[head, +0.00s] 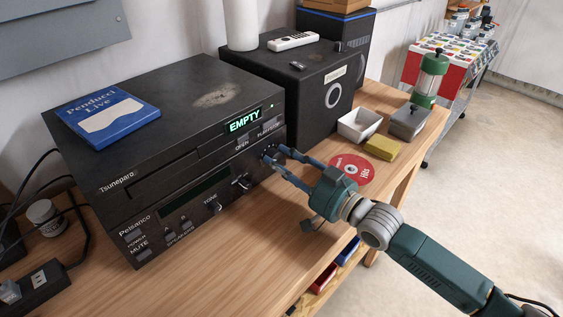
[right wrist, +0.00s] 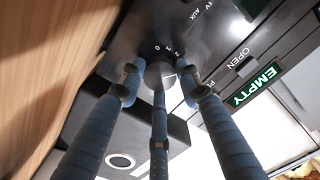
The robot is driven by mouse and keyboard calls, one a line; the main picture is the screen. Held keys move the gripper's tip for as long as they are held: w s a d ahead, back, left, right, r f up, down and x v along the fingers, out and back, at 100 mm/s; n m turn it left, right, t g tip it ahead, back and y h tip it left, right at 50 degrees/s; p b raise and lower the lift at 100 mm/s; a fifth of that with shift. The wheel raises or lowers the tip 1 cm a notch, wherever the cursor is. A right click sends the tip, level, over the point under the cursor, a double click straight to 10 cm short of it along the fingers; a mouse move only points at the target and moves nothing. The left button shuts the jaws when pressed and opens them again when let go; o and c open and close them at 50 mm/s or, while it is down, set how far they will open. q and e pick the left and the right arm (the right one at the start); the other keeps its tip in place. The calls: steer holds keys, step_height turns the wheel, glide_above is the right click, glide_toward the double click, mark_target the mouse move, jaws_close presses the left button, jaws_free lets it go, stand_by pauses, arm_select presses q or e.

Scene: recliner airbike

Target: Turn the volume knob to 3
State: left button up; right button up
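The volume knob (right wrist: 160,73) is a round dark-grey knob on the front of the black Pelsanco stereo (head: 135,219). Printed digits, including 0 and 1, show around it in the right wrist view; I cannot read its pointer. My right gripper (head: 277,156) is at the knob, at the right end of the stereo front. In the right wrist view the blue-grey fingers (right wrist: 160,85) stand around the knob, their tips close to its rim. I cannot tell whether they touch it. The fingers mostly hide the knob in the head view. My left gripper is not in view.
A Tsunepara player (head: 125,170) reading EMPTY sits on the stereo, with a blue Penducci Live case (head: 107,117) on top. A black speaker (head: 325,85) stands to the right. A red disc (head: 351,169), white tray (head: 359,125) and yellow block (head: 382,147) lie beyond my gripper.

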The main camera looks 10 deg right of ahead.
steer(key=o, duration=0.3)
steer(key=shift+d+r, duration=0.1)
steer(key=shift+r, duration=0.25)
steer(key=shift+f, duration=0.15)
steer(key=shift+s+f, duration=0.1)
steer(key=shift+s+d+f, duration=0.1)
steer(key=shift+s+d, duration=0.1)
steer(key=shift+s, duration=0.1)
steer(key=v, duration=1.1)
steer(key=shift+d, duration=0.1)
